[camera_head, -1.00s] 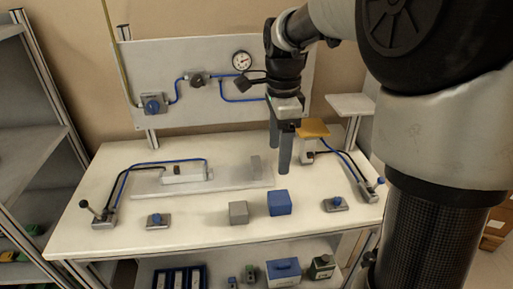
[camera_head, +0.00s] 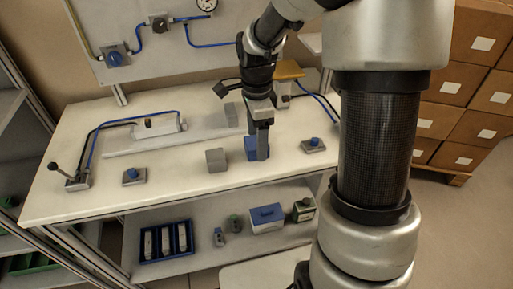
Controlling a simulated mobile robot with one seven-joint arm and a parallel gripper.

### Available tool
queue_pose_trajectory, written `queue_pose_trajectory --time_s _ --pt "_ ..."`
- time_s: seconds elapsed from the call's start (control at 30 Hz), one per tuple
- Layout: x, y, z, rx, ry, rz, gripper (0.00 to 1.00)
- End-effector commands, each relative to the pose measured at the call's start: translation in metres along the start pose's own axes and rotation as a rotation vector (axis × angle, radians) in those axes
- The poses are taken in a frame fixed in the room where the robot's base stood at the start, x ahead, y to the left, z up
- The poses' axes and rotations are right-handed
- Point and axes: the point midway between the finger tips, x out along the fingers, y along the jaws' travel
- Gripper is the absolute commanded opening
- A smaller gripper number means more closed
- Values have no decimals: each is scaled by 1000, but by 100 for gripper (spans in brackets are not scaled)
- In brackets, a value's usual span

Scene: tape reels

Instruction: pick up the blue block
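The blue block (camera_head: 250,149) stands on the white tabletop, right of the grey block (camera_head: 216,160). My gripper (camera_head: 260,153) points down at the blue block. One dark finger covers part of the block's right side and reaches down close to the tabletop. The other finger is mostly hidden, so I cannot tell whether the fingers press on the block. The block appears to rest on the table.
The grey block is close by on the left. A small blue-knobbed box (camera_head: 313,145) sits to the right, another (camera_head: 133,176) to the left. A lever with hoses (camera_head: 72,178) stands at the table's left end. Cardboard boxes (camera_head: 470,80) are stacked at right.

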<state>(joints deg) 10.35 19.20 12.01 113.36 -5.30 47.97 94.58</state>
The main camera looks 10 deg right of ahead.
Motion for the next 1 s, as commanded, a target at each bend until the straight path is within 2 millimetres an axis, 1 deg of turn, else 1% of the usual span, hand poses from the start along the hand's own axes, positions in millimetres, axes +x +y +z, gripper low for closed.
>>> queue_pose_trajectory --time_s 0.03,0.13,0.4,0.7,0.9,1.0 --pt "9 0 0 -1 -1 3 69" --pt "17 0 0 1 -1 1 69" --pt "19 0 1 0 0 0 69" --pt "19 0 1 0 0 0 19" --pt "18 0 1 0 0 -1 19" --pt "12 -1 1 0 0 -4 19"
